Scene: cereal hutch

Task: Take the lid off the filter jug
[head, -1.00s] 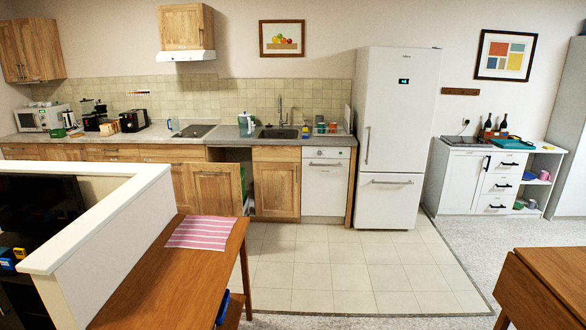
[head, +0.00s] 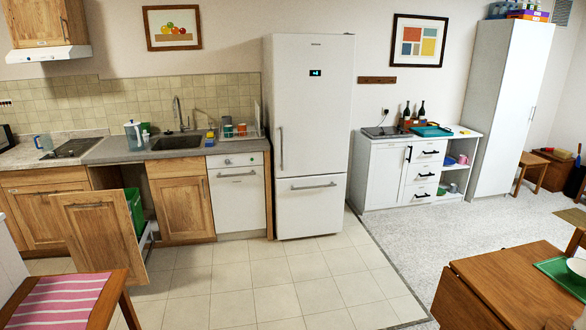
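A pale jug with a darker top (head: 133,134) stands upright on the grey counter, left of the sink. It looks like the filter jug with its lid on, but it is too small to be sure. Neither of my grippers shows in the head view.
An open cabinet door (head: 102,232) and a green bin (head: 134,212) stick out below the counter. A table with a pink striped cloth (head: 58,300) is front left. A wooden table (head: 500,285) is front right. The tiled floor between (head: 270,285) is clear.

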